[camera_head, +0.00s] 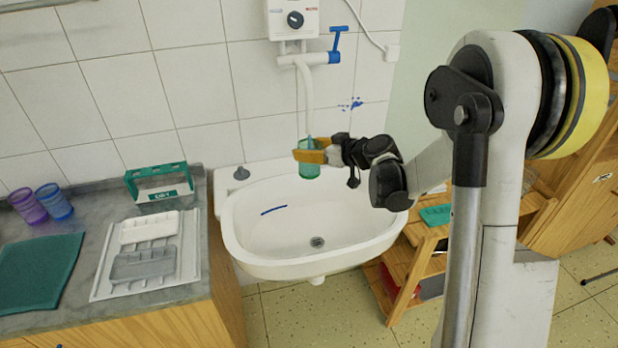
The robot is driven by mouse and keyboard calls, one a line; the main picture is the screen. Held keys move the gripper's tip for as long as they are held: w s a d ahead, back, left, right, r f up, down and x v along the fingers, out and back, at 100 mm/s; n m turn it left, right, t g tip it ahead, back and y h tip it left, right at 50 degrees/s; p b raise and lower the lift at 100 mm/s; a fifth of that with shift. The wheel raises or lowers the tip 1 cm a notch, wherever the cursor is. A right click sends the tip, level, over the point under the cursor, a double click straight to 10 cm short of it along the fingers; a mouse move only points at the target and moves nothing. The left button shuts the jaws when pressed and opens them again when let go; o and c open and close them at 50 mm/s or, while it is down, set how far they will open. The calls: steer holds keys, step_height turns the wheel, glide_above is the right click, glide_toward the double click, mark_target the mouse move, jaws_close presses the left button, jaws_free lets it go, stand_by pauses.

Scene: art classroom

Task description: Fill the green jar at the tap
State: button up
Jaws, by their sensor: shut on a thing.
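The green jar (309,171) is held over the back part of the white sink (235,244). My gripper (306,155) is shut on it near its upper part, with its yellow-orange fingers across the jar. The tap spout (306,100) hangs down from the wall unit, and its lower end is at the jar's mouth. A thin bluish streak shows at the mouth; I cannot tell for sure that it is water. The blue tap handle (338,38) sticks up to the right of the spout. The water level inside the jar is too small to tell.
A grey counter (85,228) at the left bears purple and blue cups (54,201), a green rack (160,184), paint trays (143,266) and a green cloth (40,272). A wooden shelf (400,262) stands right of the sink. The sink's drain (317,242) is clear.

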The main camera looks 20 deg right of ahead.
steer(key=s+a, duration=0.2)
steer(key=s, duration=0.4)
steer(key=shift+s+b, duration=0.3)
steer(key=shift+s, duration=0.1)
stand_by(0.4)
steer(key=s+a, duration=0.2)
steer(key=s, duration=0.4)
steer(key=shift+s, duration=0.4)
